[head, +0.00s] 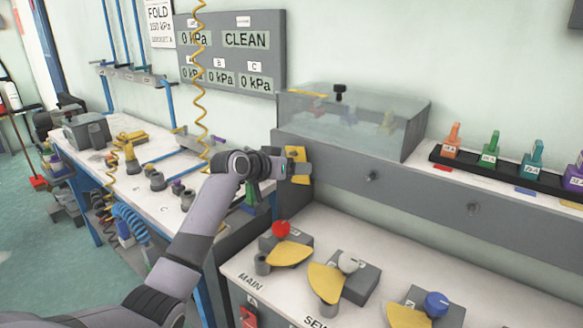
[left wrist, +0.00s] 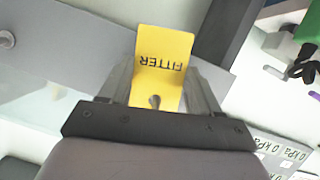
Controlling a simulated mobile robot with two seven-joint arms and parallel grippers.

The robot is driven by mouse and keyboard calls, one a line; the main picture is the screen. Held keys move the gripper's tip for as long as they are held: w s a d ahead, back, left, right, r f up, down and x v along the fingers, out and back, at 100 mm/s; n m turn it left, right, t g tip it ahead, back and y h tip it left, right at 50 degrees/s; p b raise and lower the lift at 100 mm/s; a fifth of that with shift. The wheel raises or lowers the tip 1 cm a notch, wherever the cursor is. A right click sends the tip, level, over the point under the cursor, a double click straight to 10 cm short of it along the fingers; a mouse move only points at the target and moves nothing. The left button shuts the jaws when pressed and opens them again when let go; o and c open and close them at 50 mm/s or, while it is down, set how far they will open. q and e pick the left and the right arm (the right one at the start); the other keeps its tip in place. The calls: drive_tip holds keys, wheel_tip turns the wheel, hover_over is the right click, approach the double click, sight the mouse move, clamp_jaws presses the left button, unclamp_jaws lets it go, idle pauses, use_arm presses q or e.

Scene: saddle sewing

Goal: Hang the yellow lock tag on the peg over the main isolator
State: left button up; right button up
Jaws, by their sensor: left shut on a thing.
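My left gripper (head: 286,170) is shut on the yellow tag (head: 298,155), in front of the left end of the grey panel (head: 335,168). In the left wrist view the tag (left wrist: 162,50) reads FITTER upside down, with a keyhole slot near the gripper (left wrist: 157,100). The main isolator has a red knob (head: 281,229) and yellow plate (head: 288,254), below the gripper beside the word MAIN. No peg shows directly above it; my gripper and the tag cover that part of the panel. Pegs show farther right (head: 371,177) and (head: 473,208). My right gripper is out of view.
A clear box (head: 355,120) stands on the ledge above the panel. Isolators with white (head: 349,262) and blue (head: 436,304) knobs sit on the lower bench. A yellow coiled hose (head: 200,80) hangs behind my arm.

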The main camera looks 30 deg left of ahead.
use_arm(q)
drive_tip(key=o, duration=0.9)
drive_tip(key=shift+o, duration=0.2)
drive_tip(key=shift+s, duration=0.1)
drive_tip(key=b+v, duration=0.1)
drive_tip(key=v, duration=0.6)
